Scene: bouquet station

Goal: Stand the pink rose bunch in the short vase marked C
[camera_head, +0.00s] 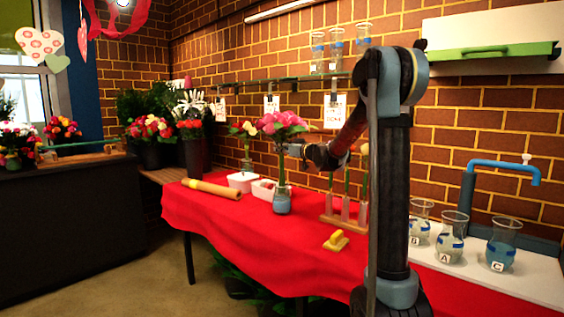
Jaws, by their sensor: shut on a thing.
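The pink rose bunch (284,122) is upright above the red-covered table, its green stems running down. My gripper (287,149) reaches in from the right and is shut on the stems just below the blooms. A glass vase with a blue lower part (283,203) stands directly below the bunch; I cannot tell whether the stem ends are inside it or in front of it. The short vase marked C (501,245) stands upright at the far right on a white board, with clear glass, a blue band and no flowers in it. My gripper is far to its left.
Vases A (451,240) and B (420,225) stand left of C, near a blue tap (505,168). A rack with upright stems (345,215), a yellow object (336,241), white containers (243,181) and a tan roll (211,189) are on the red cloth (240,225).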

